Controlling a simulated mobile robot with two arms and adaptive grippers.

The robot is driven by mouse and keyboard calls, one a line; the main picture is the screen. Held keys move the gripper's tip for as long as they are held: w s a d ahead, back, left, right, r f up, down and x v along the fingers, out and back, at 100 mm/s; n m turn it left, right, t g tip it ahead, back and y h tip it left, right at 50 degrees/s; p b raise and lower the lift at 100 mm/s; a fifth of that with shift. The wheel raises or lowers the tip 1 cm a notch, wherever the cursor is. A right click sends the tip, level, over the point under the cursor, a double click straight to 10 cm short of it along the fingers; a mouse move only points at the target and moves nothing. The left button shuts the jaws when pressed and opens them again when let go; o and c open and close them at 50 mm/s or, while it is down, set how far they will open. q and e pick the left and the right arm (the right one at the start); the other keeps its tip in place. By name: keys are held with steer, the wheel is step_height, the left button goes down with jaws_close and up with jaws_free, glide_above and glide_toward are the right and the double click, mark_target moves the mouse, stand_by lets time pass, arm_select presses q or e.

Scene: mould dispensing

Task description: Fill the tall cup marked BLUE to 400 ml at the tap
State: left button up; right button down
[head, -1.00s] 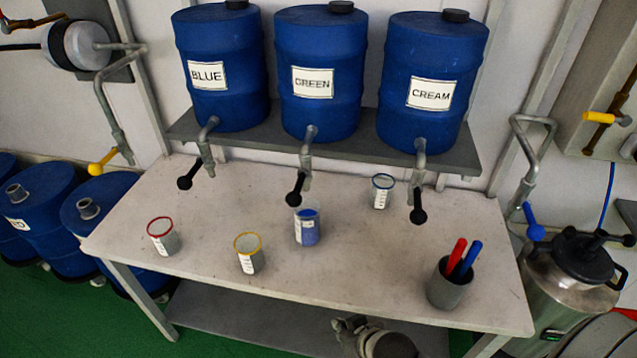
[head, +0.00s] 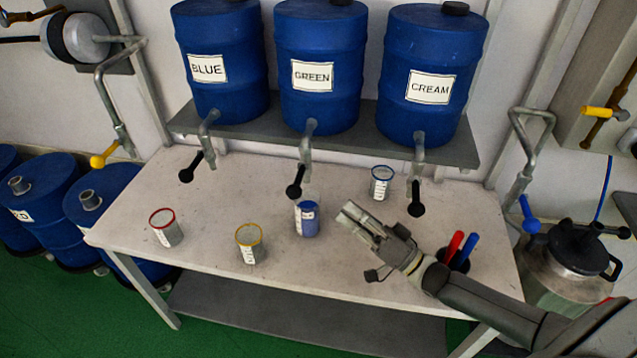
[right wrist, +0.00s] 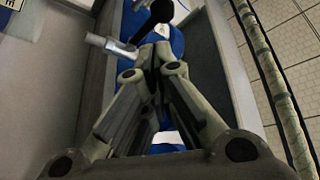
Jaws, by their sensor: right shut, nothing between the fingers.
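A clear cup that looks blue inside (head: 308,222) stands upright on the table below the GREEN drum's tap (head: 305,152); its label is too small to read. A blue-rimmed cup (head: 381,184) stands further back to the right. I cannot tell which cup is marked BLUE. The BLUE drum (head: 218,85) has a tap (head: 208,130) with a black handle, at the left of the shelf. My right gripper (head: 348,213) is shut and empty, just right of the blue-looking cup and apart from it. Its fingers also show in the right wrist view (right wrist: 157,60). My left gripper is out of view.
A red-rimmed cup (head: 166,228) and a yellow-rimmed cup (head: 249,244) stand at the table's front left. The CREAM drum (head: 432,65) is at the shelf's right. Red and blue pens (head: 467,250) stand behind my right arm. The table's back left is clear.

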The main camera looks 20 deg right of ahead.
mark_target(298, 181)
steer(key=shift+s+d+r+y, duration=0.15)
steer(key=shift+d+r+y, duration=0.25)
steer(key=p+x, duration=0.3)
steer(key=x, duration=0.7)
steer(key=shift+p, duration=0.3)
